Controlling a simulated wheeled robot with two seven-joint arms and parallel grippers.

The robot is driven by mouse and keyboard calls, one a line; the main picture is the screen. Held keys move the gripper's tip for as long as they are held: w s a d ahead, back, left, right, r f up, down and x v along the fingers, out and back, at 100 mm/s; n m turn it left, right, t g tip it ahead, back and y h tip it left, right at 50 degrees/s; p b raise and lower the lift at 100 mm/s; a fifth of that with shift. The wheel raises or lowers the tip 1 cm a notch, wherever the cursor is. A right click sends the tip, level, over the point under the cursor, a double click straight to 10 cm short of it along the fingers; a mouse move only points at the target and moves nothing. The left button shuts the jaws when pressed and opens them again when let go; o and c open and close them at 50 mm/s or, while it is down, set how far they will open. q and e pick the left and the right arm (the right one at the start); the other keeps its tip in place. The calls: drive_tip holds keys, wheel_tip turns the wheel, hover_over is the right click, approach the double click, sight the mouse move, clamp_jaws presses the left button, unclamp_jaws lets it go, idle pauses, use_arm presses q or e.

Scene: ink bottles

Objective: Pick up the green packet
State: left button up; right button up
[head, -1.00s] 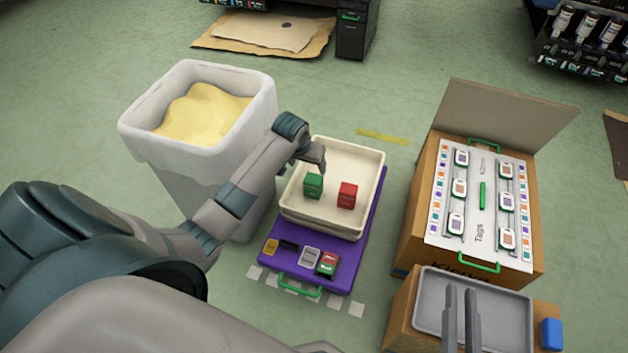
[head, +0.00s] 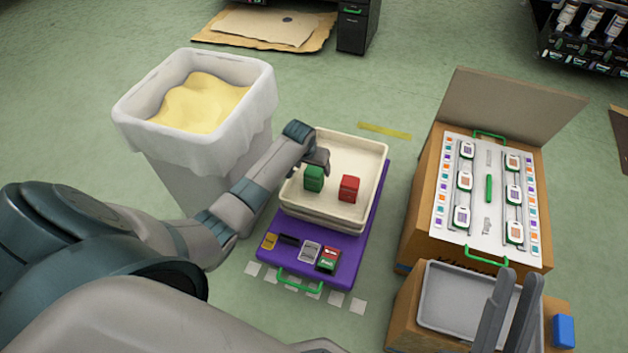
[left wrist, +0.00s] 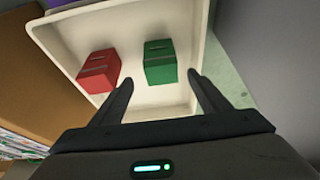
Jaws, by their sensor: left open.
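The green packet (head: 314,180) stands upright in a cream tray (head: 372,205), left of a red packet (head: 348,190). In the left wrist view the green packet (left wrist: 160,62) lies just ahead of my open left gripper (left wrist: 161,82), roughly between the lines of its two fingers. The red packet (left wrist: 99,72) is to its left there. In the head view my left gripper (head: 319,163) is above the green packet and partly hides its top. My right gripper (head: 520,276) has its two fingers apart and empty, over a grey tray (head: 450,272) at the lower right.
The cream tray rests on a purple base (head: 345,262) with several small cartons at its front. A white bin (head: 205,160) with yellow powder stands to the left. A box with a tag board (head: 487,225) stands to the right. Green floor lies between.

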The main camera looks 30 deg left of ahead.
use_arm(q)
drive_tip(key=shift+w+f, duration=0.1)
drive_tip(key=shift+f, duration=0.05)
use_arm(e)
drive_tip(key=shift+d+r, duration=0.1)
drive_tip(key=shift+r, duration=0.15)
